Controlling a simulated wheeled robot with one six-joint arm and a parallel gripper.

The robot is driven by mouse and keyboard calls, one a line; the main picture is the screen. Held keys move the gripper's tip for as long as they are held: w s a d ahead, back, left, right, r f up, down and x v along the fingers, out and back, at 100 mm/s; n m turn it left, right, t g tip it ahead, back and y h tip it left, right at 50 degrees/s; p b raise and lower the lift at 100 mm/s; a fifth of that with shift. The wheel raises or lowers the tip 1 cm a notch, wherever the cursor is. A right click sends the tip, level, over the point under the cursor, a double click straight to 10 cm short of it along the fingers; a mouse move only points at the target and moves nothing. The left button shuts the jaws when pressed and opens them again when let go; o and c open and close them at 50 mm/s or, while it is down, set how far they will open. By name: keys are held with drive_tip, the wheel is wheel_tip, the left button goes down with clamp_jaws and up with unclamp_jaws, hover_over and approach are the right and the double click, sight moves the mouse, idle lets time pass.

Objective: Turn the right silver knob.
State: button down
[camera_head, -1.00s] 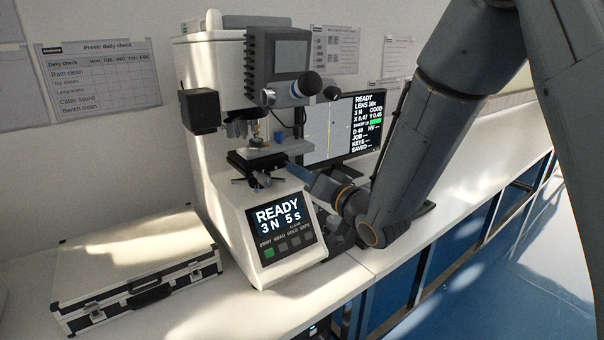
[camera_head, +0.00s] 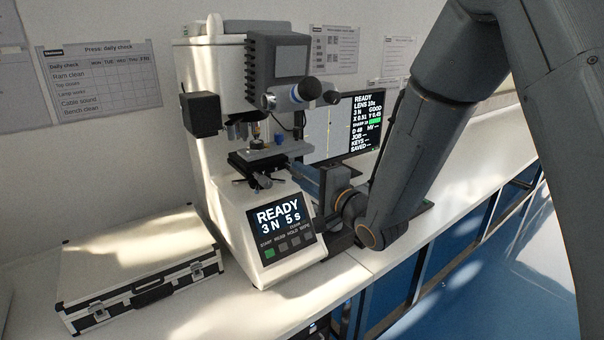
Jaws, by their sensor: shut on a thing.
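The hardness tester (camera_head: 205,100) stands on the bench with its small stage (camera_head: 262,152) below the lens turret. My gripper (camera_head: 300,174) reaches in from the right, level with the stage, with its fingers at the stage's right side. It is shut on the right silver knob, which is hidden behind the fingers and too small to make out. The tester's front panel (camera_head: 280,222) reads READY, 3 N, 5 s. The monitor (camera_head: 345,125) behind reads X 0.51, Y 0.45, and is partly covered by my arm.
A white case with black and silver edges (camera_head: 135,265) lies on the bench to the left. An eyepiece (camera_head: 308,88) sticks out above my gripper. The monitor stands close behind my wrist. The bench (camera_head: 500,130) is clear at far right.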

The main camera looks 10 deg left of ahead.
drive_tip(key=m, duration=0.3)
drive_tip(key=shift+f+m+p, duration=0.1)
drive_tip(key=shift+m+p, duration=0.2)
drive_tip(key=shift+p, duration=0.1)
drive_tip(key=shift+m+p, duration=0.45)
drive_tip(key=shift+m, duration=1.25)
drive_tip(key=shift+f, duration=0.1)
drive_tip(key=c, duration=1.6)
unclamp_jaws()
drive_tip(key=shift+b+v, duration=1.15)
drive_tip(key=shift+v, duration=2.85)
